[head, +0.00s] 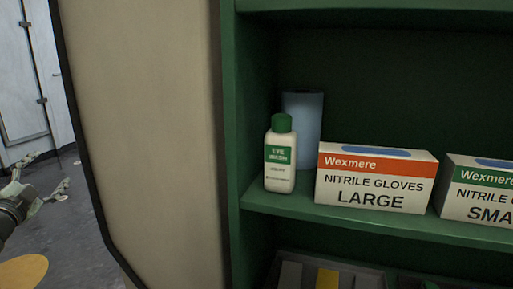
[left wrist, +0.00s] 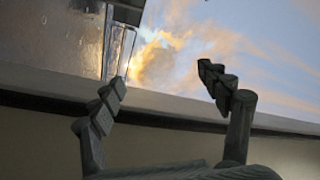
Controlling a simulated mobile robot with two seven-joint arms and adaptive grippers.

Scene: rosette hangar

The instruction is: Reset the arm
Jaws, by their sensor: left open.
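My left gripper (head: 48,174) shows at the left edge of the head view, out beside the beige side panel and away from the shelf. In the left wrist view its two dark fingers (left wrist: 164,88) stand wide apart with nothing between them. The gripper is open and empty. My right gripper is not in view.
A green shelf (head: 300,206) holds an eye wash bottle (head: 280,158), a blue cylinder (head: 304,112), a large-glove box (head: 374,180) and a small-glove box (head: 480,190). A dark tray (head: 290,274) sits below. The beige panel (head: 145,130) separates the gripper from the shelf. Grey floor (head: 58,232) lies left.

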